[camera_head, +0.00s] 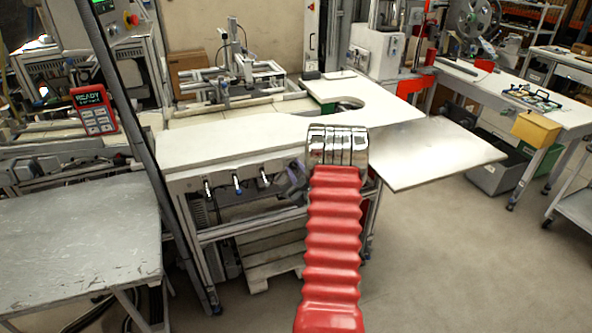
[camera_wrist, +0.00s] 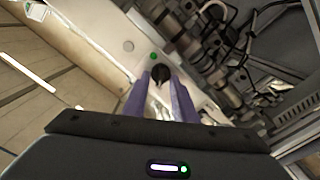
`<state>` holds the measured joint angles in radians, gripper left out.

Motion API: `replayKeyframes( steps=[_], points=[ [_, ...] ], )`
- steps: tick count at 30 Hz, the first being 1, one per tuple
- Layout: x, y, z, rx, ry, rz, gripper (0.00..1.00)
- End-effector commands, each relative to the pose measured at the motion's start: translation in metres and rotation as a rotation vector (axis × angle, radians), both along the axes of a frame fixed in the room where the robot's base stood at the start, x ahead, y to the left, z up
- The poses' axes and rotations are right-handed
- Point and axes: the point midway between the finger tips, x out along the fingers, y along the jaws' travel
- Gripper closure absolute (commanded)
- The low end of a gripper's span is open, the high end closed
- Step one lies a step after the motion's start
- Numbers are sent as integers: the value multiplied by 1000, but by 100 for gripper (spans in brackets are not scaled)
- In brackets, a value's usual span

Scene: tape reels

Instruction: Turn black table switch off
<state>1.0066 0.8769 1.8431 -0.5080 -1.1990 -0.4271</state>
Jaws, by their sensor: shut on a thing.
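The black table switch (camera_wrist: 160,73) is a small dark rotary knob on a pale panel along the table's side, seen in the wrist view. A green light (camera_wrist: 154,56) shows on the panel just above it. My gripper (camera_wrist: 160,82) has two purple fingers, one on each side of the knob, shut on it. In the head view my red and metal arm covers much of the table's front, and the switch cannot be made out there.
The white worktable (camera_head: 225,142) stands ahead, with a metal frame below. A grey metal table (camera_head: 80,225) is at the left, beside a dark upright post (camera_head: 140,130). A pale board (camera_head: 440,155) sticks out at the right. Open floor (camera_head: 450,260) lies at the right front.

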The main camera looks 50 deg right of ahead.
Motion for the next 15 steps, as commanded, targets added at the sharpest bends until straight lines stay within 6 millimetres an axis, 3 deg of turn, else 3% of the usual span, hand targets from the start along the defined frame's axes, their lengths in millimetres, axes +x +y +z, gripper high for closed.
replayKeyframes(
  steps=[3,4,11,15],
  points=[
    [-3,0,-5,10,7,-5,97],
    [-3,0,-5,10,7,-5,73],
    [-1,0,-3,6,4,-2,57],
    [-1,0,-2,4,3,-1,57]
  ],
)
